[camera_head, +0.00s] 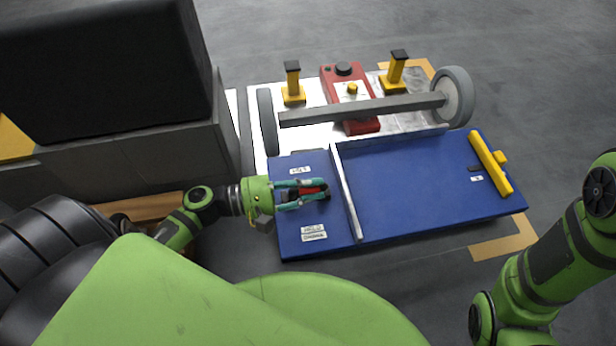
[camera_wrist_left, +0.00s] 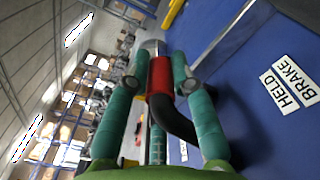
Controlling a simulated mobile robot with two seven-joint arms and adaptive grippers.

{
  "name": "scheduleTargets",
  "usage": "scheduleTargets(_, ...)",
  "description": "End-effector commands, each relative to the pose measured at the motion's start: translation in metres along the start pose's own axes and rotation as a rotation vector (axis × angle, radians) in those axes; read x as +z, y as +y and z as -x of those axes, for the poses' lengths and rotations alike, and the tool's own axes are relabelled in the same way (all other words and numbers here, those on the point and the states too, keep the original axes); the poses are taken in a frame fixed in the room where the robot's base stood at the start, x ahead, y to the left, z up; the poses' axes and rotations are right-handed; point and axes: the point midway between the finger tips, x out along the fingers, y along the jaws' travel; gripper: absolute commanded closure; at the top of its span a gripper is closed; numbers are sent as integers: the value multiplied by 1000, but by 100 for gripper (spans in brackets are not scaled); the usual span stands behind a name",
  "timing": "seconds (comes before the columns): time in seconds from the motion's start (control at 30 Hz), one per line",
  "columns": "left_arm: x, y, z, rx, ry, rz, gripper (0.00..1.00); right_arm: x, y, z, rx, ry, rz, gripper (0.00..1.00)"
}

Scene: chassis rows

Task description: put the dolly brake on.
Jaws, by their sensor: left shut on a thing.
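The blue dolly deck (camera_head: 400,190) lies in front of me. The brake lever, a red part with a black curved piece, stands on its left section (camera_head: 310,190). My left gripper (camera_head: 325,188) reaches in from the left and is shut on the brake lever. In the left wrist view the gripper's green fingers (camera_wrist_left: 163,62) lie on either side of the red lever (camera_wrist_left: 160,78). A white label reading BRAKE HELD (camera_wrist_left: 290,82) is on the deck beside it, and the same label shows in the head view (camera_head: 313,232). My right gripper is out of view.
A grey axle (camera_head: 360,109) with wheels lies behind the deck, near two yellow posts (camera_head: 293,84) and a red box (camera_head: 345,92). A yellow bar (camera_head: 490,162) lines the deck's right end. A big dark block (camera_head: 105,70) stands at left. A grey strip (camera_head: 346,195) crosses the deck.

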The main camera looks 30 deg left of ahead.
Motion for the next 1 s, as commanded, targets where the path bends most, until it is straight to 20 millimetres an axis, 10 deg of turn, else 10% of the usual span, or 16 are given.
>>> scheduleTargets(0.83, 9, -20, -4, -12, -26, 16, 100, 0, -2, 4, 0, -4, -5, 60)
scheduleTargets(0.87, 9, -19, -4, -12, -26, 16, 65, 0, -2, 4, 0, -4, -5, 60)
scheduleTargets(0.9, 9, -19, -4, -12, -26, 15, 54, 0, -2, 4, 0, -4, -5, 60)
scheduleTargets(1.0, 9, -20, -4, -13, -26, 14, 54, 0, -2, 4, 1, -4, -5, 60)
